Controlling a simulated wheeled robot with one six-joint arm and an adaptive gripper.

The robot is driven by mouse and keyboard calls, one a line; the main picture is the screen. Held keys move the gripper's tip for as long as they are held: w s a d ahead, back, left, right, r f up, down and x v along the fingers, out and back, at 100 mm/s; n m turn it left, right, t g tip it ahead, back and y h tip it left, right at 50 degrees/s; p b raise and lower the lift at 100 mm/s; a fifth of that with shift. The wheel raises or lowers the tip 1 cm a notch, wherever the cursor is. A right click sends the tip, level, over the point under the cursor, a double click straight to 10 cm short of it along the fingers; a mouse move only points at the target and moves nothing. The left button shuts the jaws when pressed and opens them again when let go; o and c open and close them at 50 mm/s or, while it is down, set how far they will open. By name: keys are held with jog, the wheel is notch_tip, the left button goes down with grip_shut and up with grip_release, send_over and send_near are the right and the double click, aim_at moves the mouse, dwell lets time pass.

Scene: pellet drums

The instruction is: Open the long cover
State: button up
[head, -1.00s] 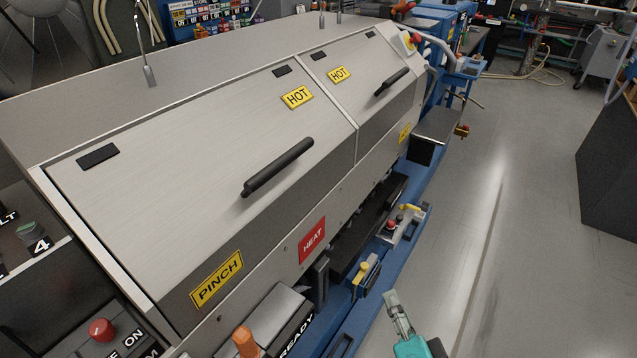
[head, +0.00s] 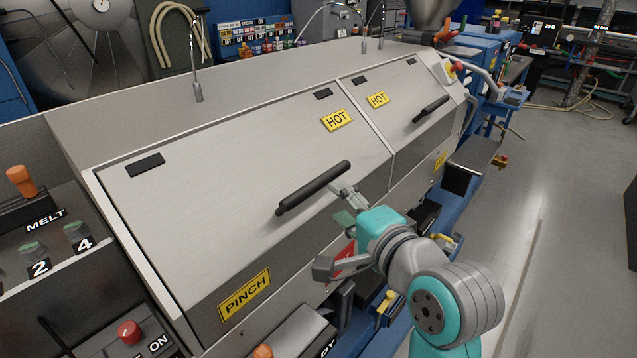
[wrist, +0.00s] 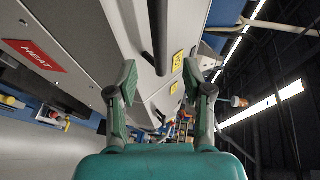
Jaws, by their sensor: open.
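The long cover (head: 235,165) is the larger grey metal lid at the left of the machine, and it lies shut. Its black bar handle (head: 313,187) runs slanting near its lower right part. My gripper (head: 347,205) is open and empty, close to the handle's right end, just below and right of it in the head view. In the wrist view a dark bar (wrist: 158,35), which looks like that handle, lies between the two spread green fingers in the picture. I cannot tell how far beyond the fingertips it is.
A shorter cover (head: 400,95) with its own black handle (head: 431,108) adjoins on the right. Yellow HOT labels (head: 337,120) mark both covers. A PINCH label (head: 244,294) is on the long cover's lower edge. Control knobs (head: 129,332) stand at the left; open floor lies right.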

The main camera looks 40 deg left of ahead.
aim_at(322, 187)
jog(key=x, duration=0.9)
jog(key=shift+w+a+f, duration=0.15)
jog(key=shift+w+a, duration=0.05)
jog(key=shift+a, duration=0.1)
grip_shut()
